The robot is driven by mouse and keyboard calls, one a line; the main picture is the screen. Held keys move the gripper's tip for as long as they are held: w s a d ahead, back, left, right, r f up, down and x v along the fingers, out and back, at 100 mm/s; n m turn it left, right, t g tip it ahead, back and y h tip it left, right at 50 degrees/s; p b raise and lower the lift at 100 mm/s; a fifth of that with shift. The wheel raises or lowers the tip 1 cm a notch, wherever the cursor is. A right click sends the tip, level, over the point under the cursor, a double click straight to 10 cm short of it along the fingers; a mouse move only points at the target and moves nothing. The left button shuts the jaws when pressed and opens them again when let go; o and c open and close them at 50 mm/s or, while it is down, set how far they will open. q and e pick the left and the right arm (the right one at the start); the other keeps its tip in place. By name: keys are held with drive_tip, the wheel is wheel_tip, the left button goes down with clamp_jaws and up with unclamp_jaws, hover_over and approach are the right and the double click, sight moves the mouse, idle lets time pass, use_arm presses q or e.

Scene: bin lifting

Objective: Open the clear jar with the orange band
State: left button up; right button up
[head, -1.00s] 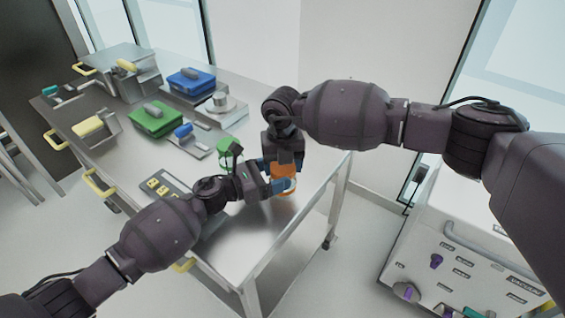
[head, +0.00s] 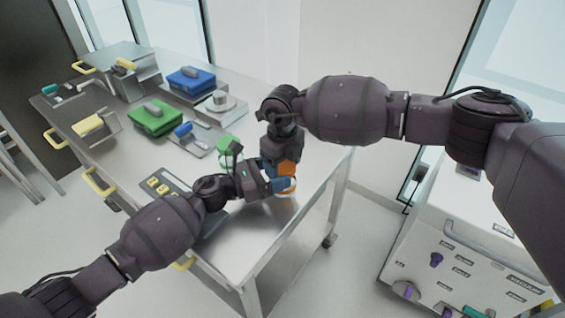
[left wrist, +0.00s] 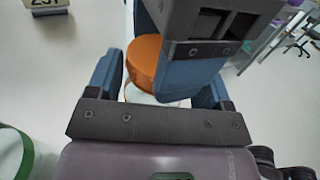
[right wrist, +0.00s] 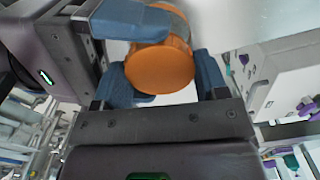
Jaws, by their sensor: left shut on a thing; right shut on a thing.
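The clear jar with the orange band (head: 287,192) stands near the table's right end, mostly hidden by my grippers. Its orange lid (head: 288,168) shows above my left gripper (head: 281,186), which is shut around the jar's body from the left. My right gripper (head: 281,168) comes from above and is shut on the lid. In the right wrist view the round lid (right wrist: 160,66) lies between my blue fingers, with clear jar wall beyond it. In the left wrist view the lid (left wrist: 142,62) is partly covered by my right gripper. I cannot tell whether the lid is loose.
A green-topped jar (head: 228,144) stands behind my left gripper. A panel with yellow squares (head: 164,186) lies left of it. Green (head: 155,117) and blue (head: 190,79) boxes stand farther back on the metal table (head: 240,238). The table's front right is clear.

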drive_tip(key=o, duration=1)
